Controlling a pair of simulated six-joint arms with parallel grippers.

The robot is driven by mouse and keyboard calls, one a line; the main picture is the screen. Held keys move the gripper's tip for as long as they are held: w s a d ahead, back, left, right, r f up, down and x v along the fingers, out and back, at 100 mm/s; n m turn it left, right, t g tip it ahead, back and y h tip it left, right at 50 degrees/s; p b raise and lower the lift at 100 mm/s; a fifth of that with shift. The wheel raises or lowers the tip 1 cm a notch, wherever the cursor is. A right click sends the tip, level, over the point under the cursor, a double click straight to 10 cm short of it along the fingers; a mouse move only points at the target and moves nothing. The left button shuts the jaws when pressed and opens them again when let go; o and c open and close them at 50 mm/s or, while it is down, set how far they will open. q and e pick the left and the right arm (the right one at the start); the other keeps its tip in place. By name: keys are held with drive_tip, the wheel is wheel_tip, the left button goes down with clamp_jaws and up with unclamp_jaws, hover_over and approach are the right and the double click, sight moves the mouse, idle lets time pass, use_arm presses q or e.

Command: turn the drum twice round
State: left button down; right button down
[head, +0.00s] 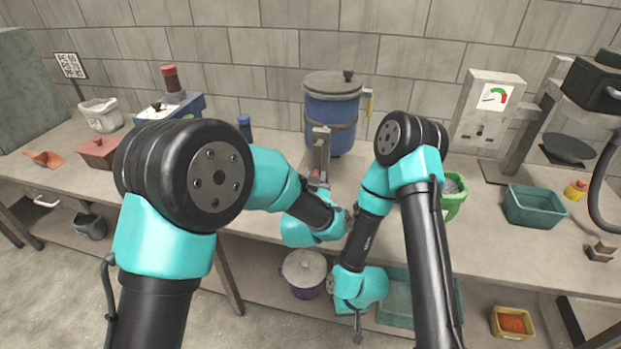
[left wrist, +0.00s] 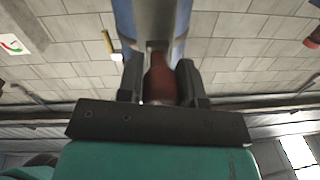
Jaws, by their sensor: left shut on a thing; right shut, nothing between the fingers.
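The blue drum (head: 332,112) with a grey lid stands upright at the back of the bench, with a band round it. A grey metal piece (head: 321,150) stands in front of it, with a dark red handle (head: 318,176) low down. My left gripper (left wrist: 158,85) is shut on the dark red handle (left wrist: 158,78), which sits between its two fingers. In the head view my left arm partly hides this grip. In the left wrist view the grey piece rises beyond the handle with blue on both sides. My right gripper (head: 358,328) is shut and empty, pointing down in front of the bench edge.
A green container (head: 455,192) is partly behind my right arm. A teal bin (head: 533,206) and a gauge box (head: 487,110) stand at the right. A lidded purple pot (head: 304,272) and an orange-filled tray (head: 512,322) are below the bench top.

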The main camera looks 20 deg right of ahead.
idle(0.4)
use_arm(q)
drive_tip(key=c, duration=0.8)
unclamp_jaws()
drive_tip(key=v, duration=1.7)
drive_tip(key=shift+s+a+f, duration=0.1)
drive_tip(key=shift+a+f, duration=0.05)
drive_tip(key=shift+a, duration=0.05)
